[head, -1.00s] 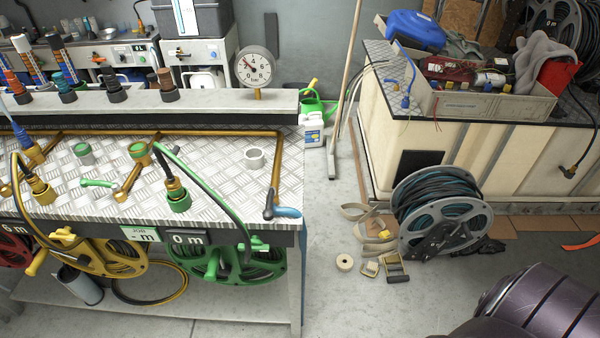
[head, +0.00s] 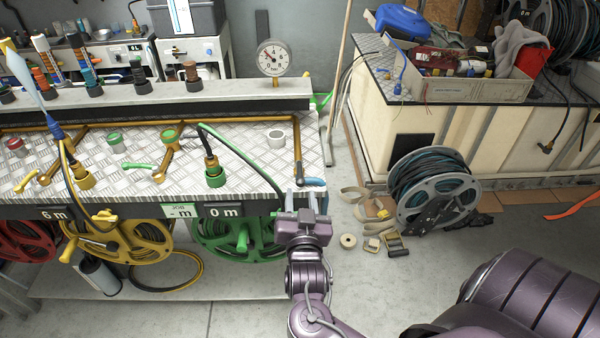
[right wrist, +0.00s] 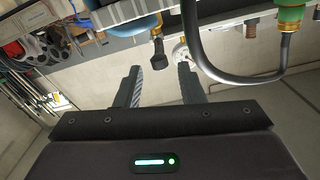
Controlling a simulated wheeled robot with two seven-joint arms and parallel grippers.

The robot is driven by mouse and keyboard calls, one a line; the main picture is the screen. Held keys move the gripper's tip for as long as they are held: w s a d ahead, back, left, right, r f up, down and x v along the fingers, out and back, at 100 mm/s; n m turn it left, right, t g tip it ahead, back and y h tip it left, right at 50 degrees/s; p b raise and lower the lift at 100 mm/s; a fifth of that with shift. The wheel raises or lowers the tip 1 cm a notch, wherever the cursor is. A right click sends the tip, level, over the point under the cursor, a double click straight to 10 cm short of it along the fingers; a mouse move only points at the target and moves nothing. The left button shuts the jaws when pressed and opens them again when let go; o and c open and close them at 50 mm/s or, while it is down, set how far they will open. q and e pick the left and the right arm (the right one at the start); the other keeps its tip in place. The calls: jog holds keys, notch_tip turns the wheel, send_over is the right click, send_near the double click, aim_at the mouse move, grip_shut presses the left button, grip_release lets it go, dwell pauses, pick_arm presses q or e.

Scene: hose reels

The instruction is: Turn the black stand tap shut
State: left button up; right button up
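A black tap (head: 298,181) with a blue lever (head: 313,182) is at the front right corner of the bench, at the end of a brass pipe. The lever points right. In the right wrist view the black tap part (right wrist: 158,52) and the blue lever (right wrist: 138,28) are beyond the fingertips. My right gripper (head: 301,197) is just in front of the bench edge, close below the tap. In the right wrist view its fingers (right wrist: 160,72) are apart with nothing between them. Contact with the lever cannot be told. My left gripper is not in view.
A green lever tap (head: 142,167) and a yellow lever tap (head: 25,181) lie further left. A black hose on a green fitting (head: 215,177) arches close to the tap's left. A pressure gauge (head: 273,59) stands behind. Floor right of the bench holds a hose reel (head: 432,190).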

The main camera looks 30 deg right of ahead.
aim_at(300, 173)
jog(key=shift+w+d+r, duration=0.25)
jog(key=shift+r, duration=0.1)
jog(key=p+x, duration=0.1)
jog(key=x, duration=0.6)
jog(key=shift+f, duration=0.15)
jog(key=shift+c, duration=0.2)
grip_shut()
